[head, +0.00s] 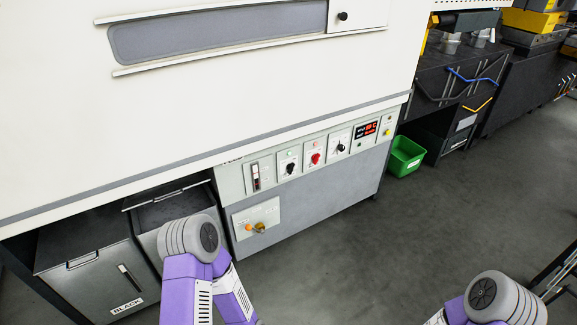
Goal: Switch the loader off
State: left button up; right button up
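A large white machine (230,95) fills the upper left. A control panel (229,181) runs along its lower front. From left to right the panel has a narrow gauge or switch (256,177), a black knob (291,168) under a green light, a red knob (315,158), a black knob (340,147), a red digital display (366,131) and a yellow button (388,132). Lower down, a plate (242,218) carries an orange button and a brass-coloured knob (260,228). Labels are too small to read, so I cannot tell which control is the loader's. Neither gripper shows; only my purple arm links do.
Grey bins (90,262) stand under the machine at left, one labelled BLACK. A green bin (405,156) is on the floor right of the panel. A dark bench (440,82) with cups and tools stands behind it. The floor (430,220) in front is clear.

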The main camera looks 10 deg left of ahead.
aim_at(290, 167)
jog(key=u, duration=0.1)
jog(key=i, duration=2)
jog(key=u, duration=0.25)
